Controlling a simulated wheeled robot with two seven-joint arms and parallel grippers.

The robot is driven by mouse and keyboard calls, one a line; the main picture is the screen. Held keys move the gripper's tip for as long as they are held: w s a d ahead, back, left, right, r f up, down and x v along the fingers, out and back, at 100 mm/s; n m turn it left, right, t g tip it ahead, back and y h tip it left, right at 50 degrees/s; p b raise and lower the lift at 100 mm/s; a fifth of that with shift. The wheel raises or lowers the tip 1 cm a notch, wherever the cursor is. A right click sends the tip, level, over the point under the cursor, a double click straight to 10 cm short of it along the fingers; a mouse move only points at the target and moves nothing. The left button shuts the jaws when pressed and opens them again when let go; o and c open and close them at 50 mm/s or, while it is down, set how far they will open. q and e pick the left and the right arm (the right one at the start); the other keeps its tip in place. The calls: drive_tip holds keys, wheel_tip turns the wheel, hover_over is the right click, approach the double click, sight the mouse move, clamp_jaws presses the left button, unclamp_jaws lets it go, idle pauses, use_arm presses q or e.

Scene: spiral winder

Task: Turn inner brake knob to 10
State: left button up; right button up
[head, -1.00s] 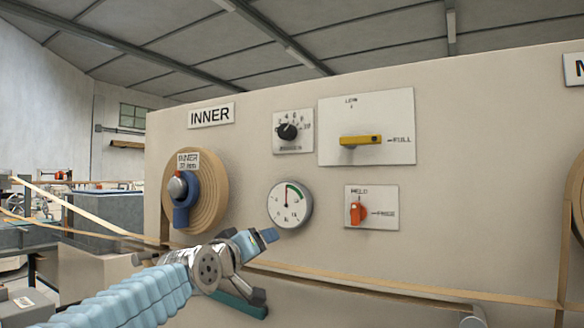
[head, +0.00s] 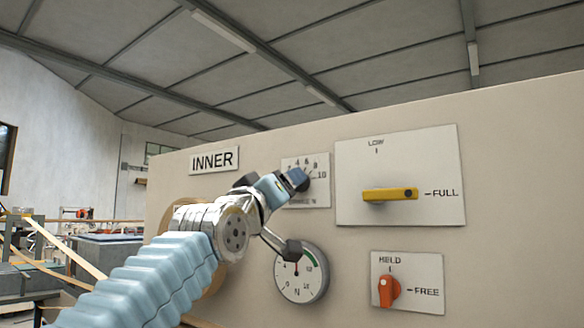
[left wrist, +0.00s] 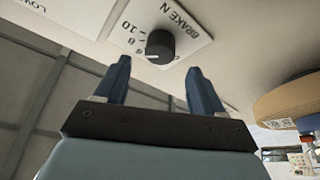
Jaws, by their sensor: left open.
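The inner brake knob (left wrist: 160,45) is a dark round knob with a pale pointer mark on a white plate marked BRAKE N. Its pointer faces the printed scale in the left wrist view, but I cannot read the exact number. In the head view, the brake plate (head: 320,190) shows its numbers up to 10, while my gripper mostly covers the knob. My left gripper (left wrist: 159,67) is open, its two blue fingertips apart and empty just short of the knob, one towards each side. It also shows in the head view (head: 272,184). My right gripper is not in view.
An INNER sign (head: 214,160) is left of the brake plate. A gauge (head: 301,274) sits below. A yellow lever (head: 390,194) and an orange HELD/FREE switch (head: 389,291) are to the right. A tape roll (left wrist: 290,98) shows at the right of the wrist view.

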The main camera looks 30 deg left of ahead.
use_arm(q)
drive_tip(key=p+x, duration=0.3)
drive_tip(key=x, duration=0.2)
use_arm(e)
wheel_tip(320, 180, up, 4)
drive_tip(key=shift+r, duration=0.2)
use_arm(q)
drive_tip(key=c, duration=1.1)
